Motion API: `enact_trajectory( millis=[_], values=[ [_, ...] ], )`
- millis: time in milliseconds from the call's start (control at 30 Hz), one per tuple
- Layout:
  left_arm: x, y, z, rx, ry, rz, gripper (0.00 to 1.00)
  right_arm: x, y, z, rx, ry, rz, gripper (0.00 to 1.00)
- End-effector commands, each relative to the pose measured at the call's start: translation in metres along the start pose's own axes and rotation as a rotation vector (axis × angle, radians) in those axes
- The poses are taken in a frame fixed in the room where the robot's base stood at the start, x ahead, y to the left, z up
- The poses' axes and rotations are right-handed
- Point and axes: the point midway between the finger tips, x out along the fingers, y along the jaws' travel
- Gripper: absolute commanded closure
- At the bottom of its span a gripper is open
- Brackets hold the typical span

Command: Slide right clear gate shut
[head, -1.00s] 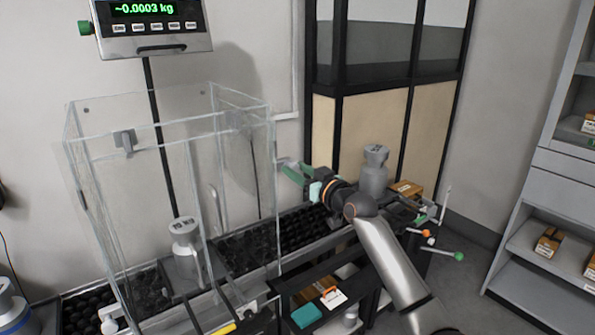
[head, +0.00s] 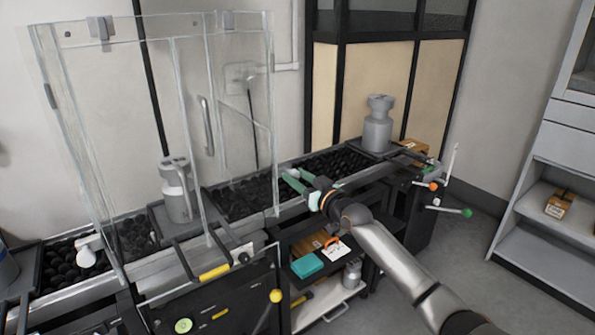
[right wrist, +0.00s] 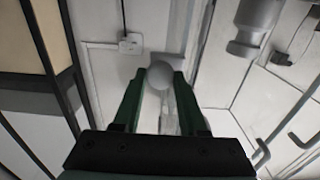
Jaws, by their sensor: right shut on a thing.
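The clear weighing enclosure (head: 62,100) stands over the roller line in the head view. Its right clear gate is hard to tell from the other transparent panes, so how far it is open is unclear. My right gripper (head: 287,178) is low, just right of the enclosure's right edge, at roller height. Its green fingers are closed around a pale round knob, which shows between the fingertips in the right wrist view (right wrist: 160,76). The knob seems to be the right gate's. My left gripper is out of view.
A grey canister (head: 176,200) stands inside the enclosure, and another (head: 378,128) stands at the right end of the rollers. A pale knob (head: 88,243) sticks out at the enclosure's left. A shelf cart (head: 330,312) is below my right arm.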

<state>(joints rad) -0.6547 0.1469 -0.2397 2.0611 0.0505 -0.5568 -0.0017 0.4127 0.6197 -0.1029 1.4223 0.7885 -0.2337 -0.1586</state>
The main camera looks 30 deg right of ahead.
Motion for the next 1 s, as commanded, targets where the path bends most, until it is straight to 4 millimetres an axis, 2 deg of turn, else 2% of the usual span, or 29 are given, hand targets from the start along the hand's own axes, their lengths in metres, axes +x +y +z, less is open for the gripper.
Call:
enact_trajectory(
  millis=[33,167,633,667,900,1000],
  values=[
    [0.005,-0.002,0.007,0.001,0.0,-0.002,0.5,0.0,0.001,0.015,0.0,-0.007,0.0,1.0],
    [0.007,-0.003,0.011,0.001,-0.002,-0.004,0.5,0.0,0.0,0.024,0.001,-0.006,0.0,1.0],
    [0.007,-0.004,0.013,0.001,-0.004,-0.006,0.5,-0.001,0.0,0.03,0.001,-0.012,-0.001,1.0],
    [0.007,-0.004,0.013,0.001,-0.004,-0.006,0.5,-0.001,0.0,0.031,0.001,-0.013,-0.001,0.56],
    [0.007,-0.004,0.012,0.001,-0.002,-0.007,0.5,0.0,0.0,0.028,0.001,-0.006,0.0,0.3],
    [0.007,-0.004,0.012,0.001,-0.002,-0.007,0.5,0.0,0.0,0.027,0.001,-0.005,0.0,0.3]
  ],
)
